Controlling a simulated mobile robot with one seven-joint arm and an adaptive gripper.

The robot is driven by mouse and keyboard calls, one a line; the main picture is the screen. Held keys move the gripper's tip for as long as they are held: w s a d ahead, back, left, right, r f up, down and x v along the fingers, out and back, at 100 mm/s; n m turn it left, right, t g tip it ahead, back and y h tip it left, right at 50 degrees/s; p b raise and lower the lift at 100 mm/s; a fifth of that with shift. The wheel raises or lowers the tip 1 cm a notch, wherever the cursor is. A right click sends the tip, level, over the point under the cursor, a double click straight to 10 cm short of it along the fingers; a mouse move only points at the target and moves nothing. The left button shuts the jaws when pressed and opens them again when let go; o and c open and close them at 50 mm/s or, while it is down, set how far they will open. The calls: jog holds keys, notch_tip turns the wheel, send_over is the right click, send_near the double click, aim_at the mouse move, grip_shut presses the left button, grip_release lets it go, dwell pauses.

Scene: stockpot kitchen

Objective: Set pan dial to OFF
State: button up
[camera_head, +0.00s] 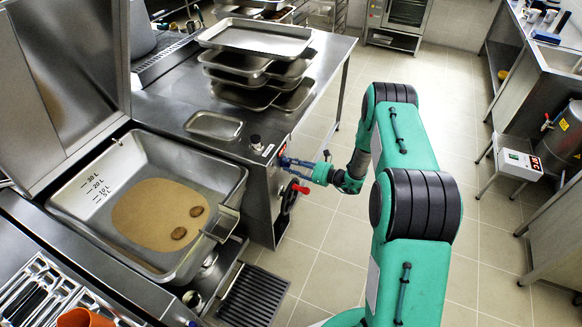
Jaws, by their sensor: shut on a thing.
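The tilting pan (232,178) stands open at the left, with brown liquid and two dark round pieces in it. Its control column is at the pan's right, with a small panel (282,150) on the side facing my arm. My gripper (288,164) reaches this panel from the right, its blue fingers closed at the pan dial. The fingers and the angle mostly hide the dial. I cannot read its mark or setting.
A handwheel with a red handle (300,188) sits just below my gripper. Stacked metal trays (255,38) stand on the counter behind. A floor grate (252,296) lies in front of the pan. A white scale (519,163) stands at the right. The tiled floor between is clear.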

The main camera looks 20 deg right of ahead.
jog(key=n+b, duration=0.1)
jog(key=n, duration=0.1)
jog(key=n+b, duration=0.1)
jog(key=n, duration=0.1)
jog(key=f+n+t+b, duration=0.1)
jog(key=n+b, duration=0.1)
jog(key=shift+s+a+f+n, duration=0.1)
jog(key=shift+s+a+n, duration=0.05)
jog(key=shift+s+n, duration=0.15)
jog(key=n, duration=0.5)
jog(key=shift+t+b, duration=0.3)
jog(key=shift+t, duration=0.1)
jog(key=shift+w, duration=0.1)
jog(key=o, duration=1)
jog(key=shift+o, duration=0.8)
jog(key=shift+w, duration=0.1)
jog(key=shift+r, duration=0.25)
